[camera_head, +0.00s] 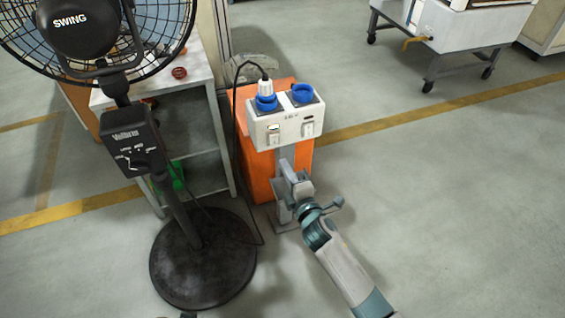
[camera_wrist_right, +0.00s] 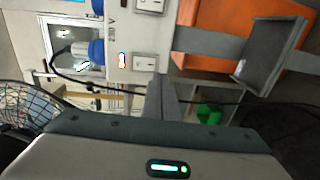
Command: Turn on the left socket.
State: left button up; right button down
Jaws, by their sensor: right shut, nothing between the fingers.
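The white socket box (camera_head: 286,129) stands on a grey post and carries two blue sockets. A white plug with a black cable sits in the left socket (camera_head: 266,102); the right socket (camera_head: 302,93) is empty. The left switch (camera_head: 273,138) is on the box front below the left socket, and it also shows in the right wrist view (camera_wrist_right: 145,63). The right switch (camera_head: 308,130) is beside it. My right gripper (camera_head: 286,168) is shut and empty, just below the box. In the right wrist view its fingertips (camera_wrist_right: 160,82) point toward the left switch; contact is not clear.
A standing fan (camera_head: 133,140) with a round black base (camera_head: 203,258) is at the left. An orange cabinet (camera_head: 258,175) stands behind the post. A small table (camera_head: 200,70) is behind the fan. The floor at the right is clear up to a wheeled cart (camera_head: 450,55).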

pick_arm(q)
jog(key=shift+s+r, duration=0.1)
jog(key=shift+r, duration=0.3)
pick_arm(e)
jog(key=v, duration=0.7)
jog(key=shift+f, duration=0.65)
jog(key=shift+s, duration=0.1)
